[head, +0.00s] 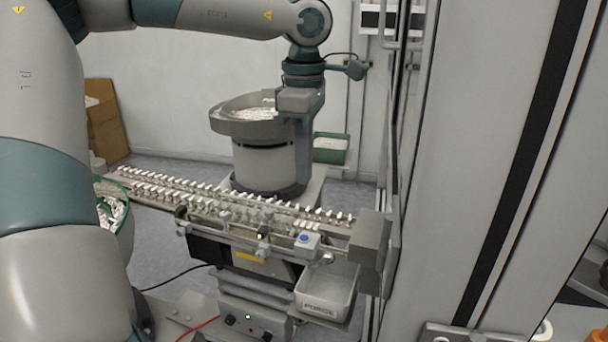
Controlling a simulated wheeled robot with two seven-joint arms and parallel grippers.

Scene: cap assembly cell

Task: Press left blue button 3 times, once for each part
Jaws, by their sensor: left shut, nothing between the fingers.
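The blue button (304,238) sits on top of a small light grey box at the right end of the conveyor rails (152,189). My left gripper (303,184) points down with its fingers shut and empty. In the picture it is above the blue button, apart from it. How far it is in depth from the button is hard to tell. White parts (228,198) stand in rows along the rails. My right gripper is not in view.
A round feeder bowl (228,125) with white parts stands behind the rails, beside my left gripper. A grey bin marked PURGE (322,307) hangs below the button. A green-rimmed container (124,226) is at the left. A grey frame post (450,170) blocks the right.

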